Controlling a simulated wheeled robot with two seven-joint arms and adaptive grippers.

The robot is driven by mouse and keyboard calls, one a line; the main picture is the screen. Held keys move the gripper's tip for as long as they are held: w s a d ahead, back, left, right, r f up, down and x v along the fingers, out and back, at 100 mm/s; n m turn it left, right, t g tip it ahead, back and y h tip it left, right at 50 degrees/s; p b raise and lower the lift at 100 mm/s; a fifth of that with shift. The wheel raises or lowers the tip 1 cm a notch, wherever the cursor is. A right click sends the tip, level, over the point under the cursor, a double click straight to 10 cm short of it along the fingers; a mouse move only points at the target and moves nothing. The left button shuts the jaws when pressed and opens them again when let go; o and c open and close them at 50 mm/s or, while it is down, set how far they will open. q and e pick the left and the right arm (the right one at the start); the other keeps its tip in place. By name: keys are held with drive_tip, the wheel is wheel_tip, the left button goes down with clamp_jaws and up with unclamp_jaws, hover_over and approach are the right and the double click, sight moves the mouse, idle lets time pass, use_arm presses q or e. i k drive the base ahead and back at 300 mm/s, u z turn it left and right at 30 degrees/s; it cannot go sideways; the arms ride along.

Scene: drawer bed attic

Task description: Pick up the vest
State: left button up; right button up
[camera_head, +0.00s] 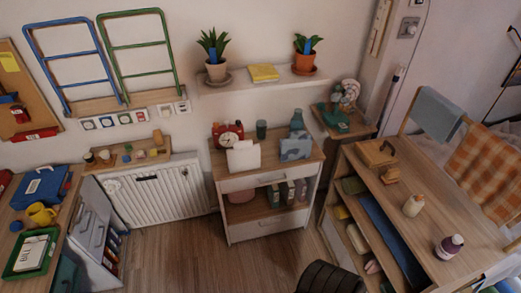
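I cannot make out for certain which thing is the vest. An orange and white checked cloth (484,165) hangs at the right, beyond the wooden desk. A plain grey-blue cloth (437,113) hangs over the wooden frame beside it. A long blue piece (392,238) lies in the open compartment at the desk's front; its material is unclear.
The wooden desk (440,215) at right holds two bottles. A low cabinet (270,182) with a red clock stands at the wall; a cluttered desk (64,222) is at left. A dark ribbed object (330,279) is at the bottom. Wooden floor (180,255) lies clear between.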

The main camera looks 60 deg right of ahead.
sight(244, 155)
drive_tip(key=z, duration=0.8)
drive_tip(key=i, duration=0.9)
drive_tip(key=z, duration=0.75)
